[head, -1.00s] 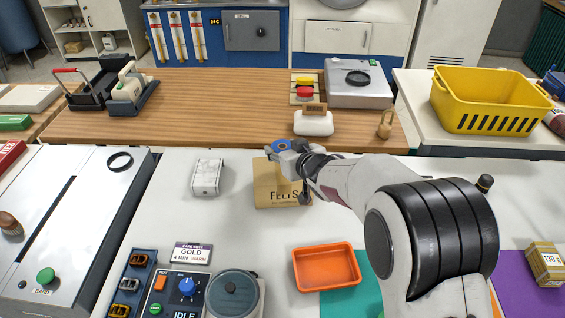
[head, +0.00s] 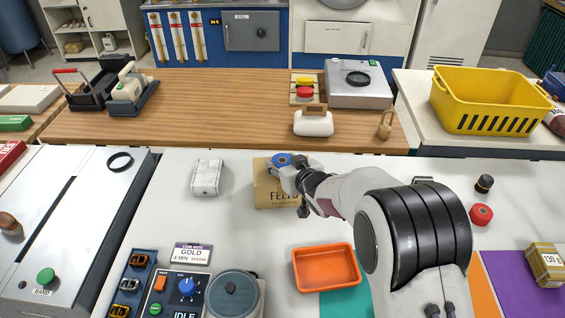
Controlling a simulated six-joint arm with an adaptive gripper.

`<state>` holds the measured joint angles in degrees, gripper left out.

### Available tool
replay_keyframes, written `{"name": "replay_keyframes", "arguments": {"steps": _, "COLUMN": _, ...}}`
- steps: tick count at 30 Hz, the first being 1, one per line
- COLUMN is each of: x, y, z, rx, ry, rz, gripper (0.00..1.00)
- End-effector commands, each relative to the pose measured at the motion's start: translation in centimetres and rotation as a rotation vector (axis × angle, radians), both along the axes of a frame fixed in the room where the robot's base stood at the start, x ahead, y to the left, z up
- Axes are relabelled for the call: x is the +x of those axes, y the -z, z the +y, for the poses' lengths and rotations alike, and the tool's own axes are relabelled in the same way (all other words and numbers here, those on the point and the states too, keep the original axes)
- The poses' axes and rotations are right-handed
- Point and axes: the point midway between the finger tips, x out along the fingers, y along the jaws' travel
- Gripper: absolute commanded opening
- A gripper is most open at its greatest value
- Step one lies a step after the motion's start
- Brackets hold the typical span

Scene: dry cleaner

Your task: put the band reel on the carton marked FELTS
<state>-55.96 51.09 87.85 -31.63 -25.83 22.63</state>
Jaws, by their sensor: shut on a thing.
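The carton marked FELTS (head: 268,195) is a brown box standing on the white table in the middle of the head view. The band reel (head: 281,159) is a small blue disc with a brownish centre. My gripper (head: 284,165) is shut on the reel, which is at the carton's top, near its back edge in the picture. I cannot tell whether the reel touches the carton. My gripper and wrist hide the right part of the carton's top and part of the reel.
A white box (head: 206,177) stands left of the carton. An orange tray (head: 326,268) lies in front of it. A red roll (head: 480,214) and a black-topped item (head: 484,183) stand to the right. The wooden counter (head: 220,110) is behind.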

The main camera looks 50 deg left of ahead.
Motion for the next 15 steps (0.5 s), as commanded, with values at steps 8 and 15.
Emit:
{"name": "replay_keyframes", "arguments": {"steps": 8, "x": 0.02, "y": 0.04, "z": 0.02, "rx": 0.001, "ry": 0.0, "rz": 0.0, "gripper": 0.21}}
{"name": "replay_keyframes", "arguments": {"steps": 15, "x": 0.0, "y": 0.35, "z": 0.01, "rx": 0.0, "ry": 0.0, "rz": 0.0, "gripper": 0.55}}
